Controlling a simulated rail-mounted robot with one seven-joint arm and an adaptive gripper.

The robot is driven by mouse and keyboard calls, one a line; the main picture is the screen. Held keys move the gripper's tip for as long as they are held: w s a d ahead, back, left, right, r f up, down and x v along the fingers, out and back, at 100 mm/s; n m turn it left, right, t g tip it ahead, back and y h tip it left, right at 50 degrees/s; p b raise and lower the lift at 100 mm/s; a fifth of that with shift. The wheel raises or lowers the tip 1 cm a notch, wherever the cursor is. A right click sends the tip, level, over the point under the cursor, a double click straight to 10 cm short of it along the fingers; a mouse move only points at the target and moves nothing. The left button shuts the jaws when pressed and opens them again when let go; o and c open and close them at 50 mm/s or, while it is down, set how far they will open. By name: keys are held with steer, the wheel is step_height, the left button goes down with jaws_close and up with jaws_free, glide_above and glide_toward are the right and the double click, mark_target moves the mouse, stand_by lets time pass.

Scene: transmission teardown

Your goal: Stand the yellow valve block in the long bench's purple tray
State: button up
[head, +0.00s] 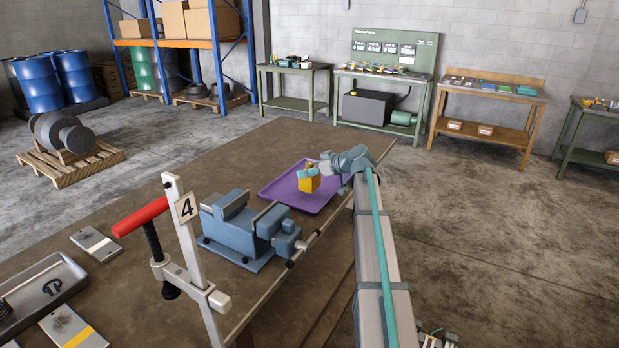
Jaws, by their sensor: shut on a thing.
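The yellow valve block (309,184) is upright at the purple tray (275,190) on the long brown bench (222,165). My gripper (312,172) is shut on the block's upper part, reaching in from the right side of the tray. The block appears within the tray's outline. I cannot tell whether its base touches the tray floor or hangs just above it. The gripper's fingers hide part of the block's top.
A blue vise (238,228) stands on the bench just in front of the tray. A grey tray (40,295) lies at the left. The bench behind the purple tray is clear.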

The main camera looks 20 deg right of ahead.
steer(key=shift+w+d+f, duration=0.15)
steer(key=shift+w+f, duration=0.2)
steer(key=shift+w, duration=0.05)
step_height(320, 180, down, 3)
steer(key=shift+r+p, duration=0.2)
steer(key=shift+p, duration=0.75)
steer(key=shift+f, duration=0.3)
steer(key=shift+f+b, duration=0.2)
steer(key=shift+b, duration=0.1)
steer(key=o, duration=1.8)
steer(key=shift+s, duration=0.1)
steer(key=shift+r, duration=0.2)
steer(key=b+v, duration=0.2)
steer(key=v, duration=1)
steer(key=shift+b, duration=0.3)
